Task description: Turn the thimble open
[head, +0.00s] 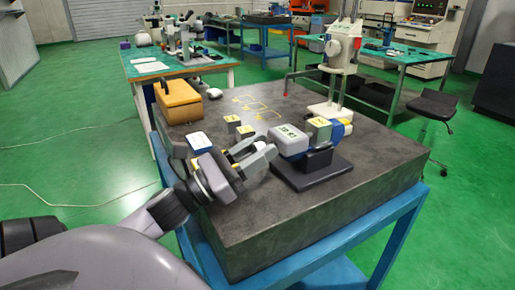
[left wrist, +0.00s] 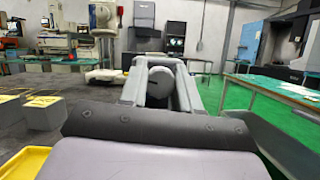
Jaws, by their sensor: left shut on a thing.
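A micrometer with a white display body (head: 289,139) is held on a black stand (head: 315,173) near the front of the dark stone table. Its thimble (left wrist: 158,88) shows in the left wrist view as a round grey end between my fingers. My left gripper (head: 262,153) comes in from the left and is shut on the thimble; its fingers (left wrist: 158,68) lie on either side of it. In the head view the fingers mostly hide the thimble. The gap between the measuring faces cannot be made out. My right gripper is not in view.
The stone table (head: 270,225) carries a yellow-brown case (head: 179,101), small gauge blocks (head: 232,122), a blue and white item (head: 199,141) and a white stand instrument (head: 340,60) at the back. The table's front area is clear.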

